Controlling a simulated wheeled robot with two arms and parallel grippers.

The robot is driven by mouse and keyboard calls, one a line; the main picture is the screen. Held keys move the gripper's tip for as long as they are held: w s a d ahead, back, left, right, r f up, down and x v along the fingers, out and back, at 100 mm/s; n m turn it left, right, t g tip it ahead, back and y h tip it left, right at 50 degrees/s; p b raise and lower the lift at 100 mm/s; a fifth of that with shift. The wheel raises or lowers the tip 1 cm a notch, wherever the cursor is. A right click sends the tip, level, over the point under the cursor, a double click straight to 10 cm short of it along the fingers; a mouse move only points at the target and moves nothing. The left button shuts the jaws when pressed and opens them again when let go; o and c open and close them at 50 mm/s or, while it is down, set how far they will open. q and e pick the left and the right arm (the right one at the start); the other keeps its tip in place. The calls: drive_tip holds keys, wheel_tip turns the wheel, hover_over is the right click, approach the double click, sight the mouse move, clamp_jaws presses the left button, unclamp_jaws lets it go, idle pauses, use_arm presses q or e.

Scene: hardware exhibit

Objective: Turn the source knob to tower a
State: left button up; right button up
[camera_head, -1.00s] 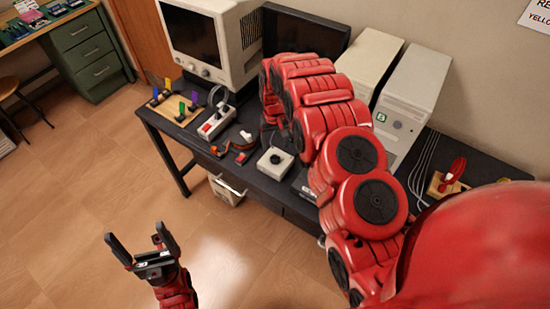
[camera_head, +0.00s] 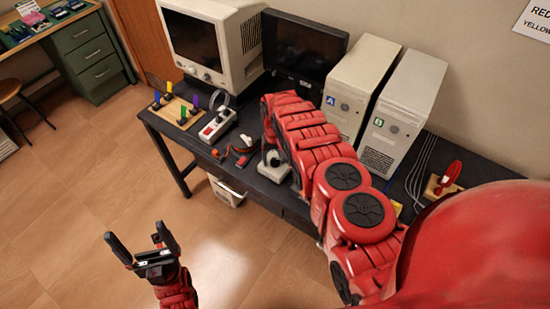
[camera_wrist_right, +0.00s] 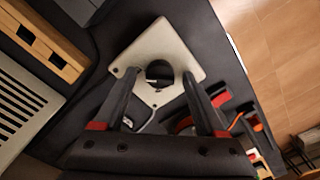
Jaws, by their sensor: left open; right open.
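The source knob is a round dark knob (camera_wrist_right: 158,73) on a pale square box (camera_head: 268,173). The box sits on the dark table, and the right wrist view shows its pale top plate (camera_wrist_right: 160,45). My right gripper (camera_wrist_right: 159,77) is open over the box, one fingertip on each side of the knob. I cannot tell whether the fingers touch it. In the head view my right arm partly hides the box and knob. Tower a (camera_head: 349,85) is a beige case with a blue A label, behind my right arm. My left gripper (camera_head: 135,235) is open and empty, away from the table.
Tower B (camera_head: 407,105) with a green label stands right of tower a. A CRT monitor (camera_head: 211,40) and a dark flat screen (camera_head: 305,45) stand at the back. A power strip (camera_head: 217,125) and orange-ended cables (camera_head: 243,150) lie left of the knob box.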

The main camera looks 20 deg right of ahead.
clamp_jaws()
drive_tip(key=shift+s, duration=0.1)
idle(0.3)
drive_tip(key=n+b, duration=0.1)
drive_tip(key=n, duration=0.1)
drive_tip(key=n+b, duration=0.1)
drive_tip(key=shift+f+n, duration=0.2)
drive_tip(key=shift+n, duration=0.2)
drive_tip(key=n+b, duration=0.2)
drive_tip(key=shift+n, duration=0.4)
drive_tip(key=n+b, duration=0.1)
drive_tip(key=n, duration=0.1)
drive_tip(key=shift+n, duration=0.4)
drive_tip(key=n+b, duration=0.1)
drive_tip(key=n, duration=0.2)
drive_tip(key=shift+r, duration=0.15)
drive_tip(key=n, duration=0.5)
drive_tip(key=shift+n, duration=0.4)
